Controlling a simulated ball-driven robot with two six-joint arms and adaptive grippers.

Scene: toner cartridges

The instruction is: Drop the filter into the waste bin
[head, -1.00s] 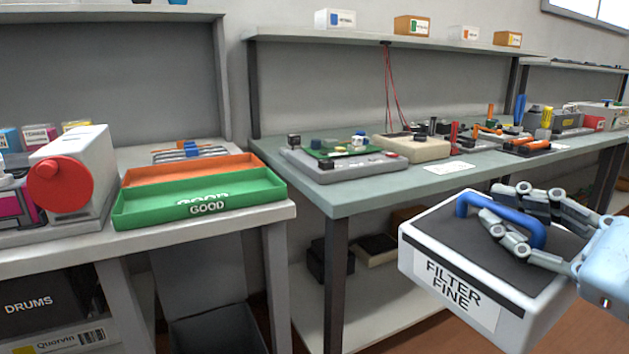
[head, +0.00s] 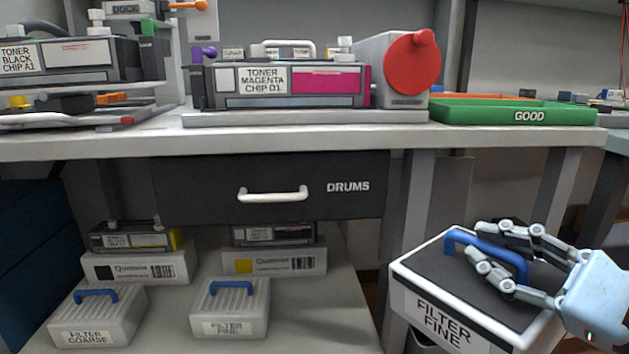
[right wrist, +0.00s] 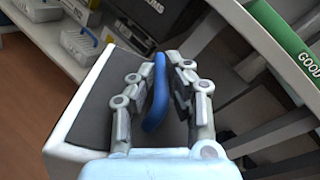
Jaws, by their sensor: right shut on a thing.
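The filter (head: 440,318) is a white box with a dark top, a blue handle and a FILTER FINE label, at the lower right of the head view. My right gripper (head: 476,240) is shut on its blue handle and holds it in front of the bench, slightly tilted. In the right wrist view, the fingers (right wrist: 160,66) sit on both sides of the handle (right wrist: 157,95). The waste bin cannot be made out clearly; a dark edge shows just below the held filter, largely hidden by it. My left gripper is out of view.
A bench with a DRUMS drawer (head: 345,187) stands ahead. Toner cartridges, a red-knobbed machine (head: 410,70) and a green GOOD tray (head: 515,113) are on it. Its lower shelf holds another fine filter (head: 230,305) and a coarse filter (head: 97,315). A bench leg (head: 412,200) stands behind the held filter.

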